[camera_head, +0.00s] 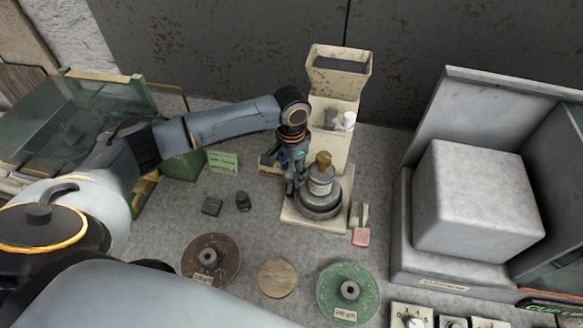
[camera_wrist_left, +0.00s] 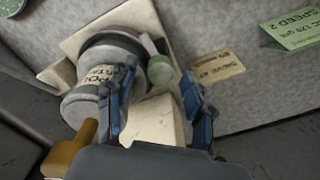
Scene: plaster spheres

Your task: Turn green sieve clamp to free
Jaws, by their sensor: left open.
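A grinder-like machine with a cream hopper (camera_head: 338,75) stands on a cream base plate (camera_head: 296,216). Its round grey pot (camera_head: 322,202) has a brown knob (camera_head: 323,159) on top; the pot also shows in the left wrist view (camera_wrist_left: 84,105). A small grey-green knob (camera_wrist_left: 160,71) with a pale lever, seemingly the sieve clamp, sits beside the pot. My left gripper (camera_head: 291,178) is at the pot's left side. In the left wrist view the gripper (camera_wrist_left: 160,104) is open, its blue fingers apart with the knob just beyond and between them. Contact cannot be told. My right gripper is out of view.
In front lie a brown disc (camera_head: 222,272), a wooden disc (camera_head: 278,278) and a green disc (camera_head: 362,297). Small dark pieces (camera_head: 243,202) lie left of the machine. A red tag (camera_head: 361,237) lies at its right. A large grey block (camera_head: 475,205) stands right.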

